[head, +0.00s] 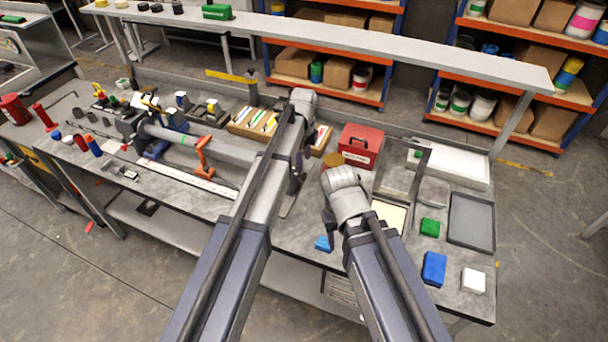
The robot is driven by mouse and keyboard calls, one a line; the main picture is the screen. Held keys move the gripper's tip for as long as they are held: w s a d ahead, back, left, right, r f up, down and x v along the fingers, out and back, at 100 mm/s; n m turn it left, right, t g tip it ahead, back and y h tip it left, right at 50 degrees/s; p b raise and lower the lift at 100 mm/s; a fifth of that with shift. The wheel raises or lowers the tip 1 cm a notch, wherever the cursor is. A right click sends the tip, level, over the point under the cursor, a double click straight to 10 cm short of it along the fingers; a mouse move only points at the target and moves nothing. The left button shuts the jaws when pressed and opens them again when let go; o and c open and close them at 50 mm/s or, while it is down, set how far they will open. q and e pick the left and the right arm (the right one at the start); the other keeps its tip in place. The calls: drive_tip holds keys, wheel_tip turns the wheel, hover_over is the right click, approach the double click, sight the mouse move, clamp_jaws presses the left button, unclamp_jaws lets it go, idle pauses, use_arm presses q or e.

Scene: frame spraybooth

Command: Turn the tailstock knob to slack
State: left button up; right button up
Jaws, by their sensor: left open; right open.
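A grey bench fixture with a long pale tube (180,138) runs across the bench, with a dark end block (130,124) at its left. An orange-red support (203,156) stands under the tube. The tube's right end passes behind my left arm, so I cannot make out the tailstock or its knob clearly. My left gripper (298,172) points down over this right end, open, partly hidden by its own wrist; contact cannot be told. My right gripper (329,220) is lower and to the right, open, mostly hidden by its wrist, over the bench.
A red box (359,145) and a brown round item (333,160) stand close to my grippers. A blue block (433,268), green block (430,227), white block (473,281) and grey tray (472,222) lie at the right. A raised shelf (400,48) spans behind.

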sight(304, 174)
use_arm(q)
wheel_tip(304, 174, down, 7)
drive_tip(key=b, duration=0.6)
drive_tip(key=shift+b, duration=0.3)
clamp_jaws()
